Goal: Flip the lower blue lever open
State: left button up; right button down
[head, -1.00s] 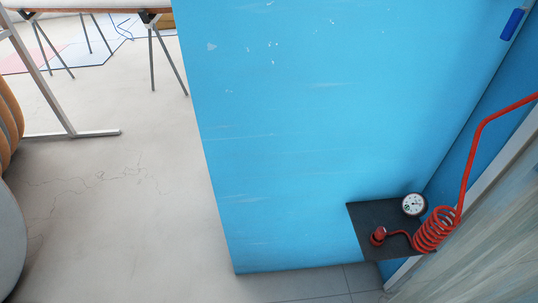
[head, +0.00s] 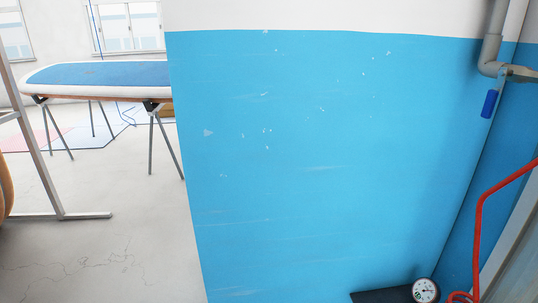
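One blue lever (head: 489,103) shows at the upper right of the head view, hanging down beside a grey pipe (head: 490,50) with a metal fitting (head: 519,73) in the corner of the blue wall. A second blue lever is not visible in the frame. Neither of my grippers is in view.
A blue wall (head: 320,170) with a white top fills the middle. A dark shelf (head: 378,296) with a round gauge (head: 425,290) and a red hose (head: 481,220) is at lower right. A blue and white board (head: 100,75) lies on trestles at left, above open floor (head: 120,250).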

aim_at(492, 96)
jog(key=z, duration=1.35)
